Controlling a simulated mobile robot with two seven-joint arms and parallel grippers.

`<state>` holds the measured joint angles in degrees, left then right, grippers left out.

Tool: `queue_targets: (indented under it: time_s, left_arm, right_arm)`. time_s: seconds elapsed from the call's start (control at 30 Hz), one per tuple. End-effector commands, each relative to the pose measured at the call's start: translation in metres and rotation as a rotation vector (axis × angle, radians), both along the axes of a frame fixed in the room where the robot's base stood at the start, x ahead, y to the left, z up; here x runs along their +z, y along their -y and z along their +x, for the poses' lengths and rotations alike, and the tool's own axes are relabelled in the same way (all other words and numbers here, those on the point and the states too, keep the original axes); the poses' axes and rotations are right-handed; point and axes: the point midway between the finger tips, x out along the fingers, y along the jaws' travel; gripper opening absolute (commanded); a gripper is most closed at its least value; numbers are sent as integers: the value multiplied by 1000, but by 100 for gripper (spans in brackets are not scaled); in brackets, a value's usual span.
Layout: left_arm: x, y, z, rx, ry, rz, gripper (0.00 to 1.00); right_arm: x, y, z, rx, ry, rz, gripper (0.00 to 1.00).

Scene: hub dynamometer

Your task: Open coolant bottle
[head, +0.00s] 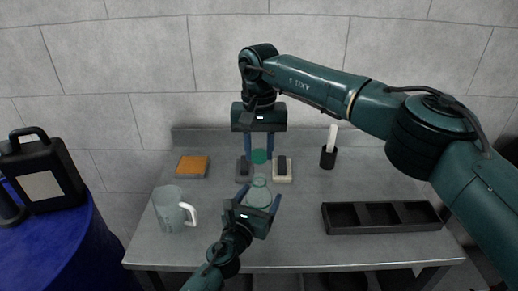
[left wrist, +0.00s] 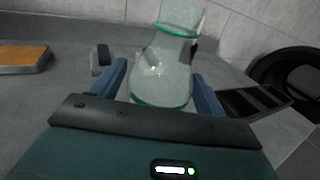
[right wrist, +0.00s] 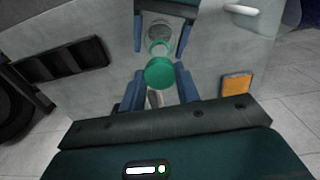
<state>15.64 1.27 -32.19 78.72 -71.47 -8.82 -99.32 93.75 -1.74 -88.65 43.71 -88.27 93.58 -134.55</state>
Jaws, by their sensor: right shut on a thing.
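The clear coolant bottle (head: 259,196) stands upright on the grey table, with green at its neck and base. My left gripper (head: 258,197) is low at the bottle, its fingers on either side of it. In the left wrist view the bottle (left wrist: 162,75) is between the spread fingers, with a narrow gap at the left one. My right gripper (head: 259,152) points down above the bottle, shut on the round green cap (head: 259,156). The cap is apart from the bottle neck. In the right wrist view the cap (right wrist: 159,73) is between the fingertips, partly covering the bottle.
Dark and pale small blocks (head: 282,170) stand behind the bottle. An orange-topped block (head: 192,166) and a clear jug (head: 170,210) are at left. A black cup with a white stick (head: 328,157) and a black compartment tray (head: 382,217) are at right. A black canister (head: 42,172) stands on a blue drum.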

Motion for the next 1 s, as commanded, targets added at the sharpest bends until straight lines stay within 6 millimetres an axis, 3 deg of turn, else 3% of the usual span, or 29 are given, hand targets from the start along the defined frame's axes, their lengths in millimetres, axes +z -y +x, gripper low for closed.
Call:
queue_targets:
  time_s: [0.1,0.43,0.8,1.0]
  left_arm:
    - [0,0,0,0,0,0,82]
    - [0,-4,-7,1,-1,1,82]
    - [-1,-31,-76,-1,-3,1,82]
    - [-1,-43,-103,0,-1,-1,82]
  right_arm:
    - [0,0,0,1,0,0,4]
    - [2,0,0,1,0,0,4]
    - [7,0,0,0,0,0,4]
    - [5,0,0,0,0,0,4]
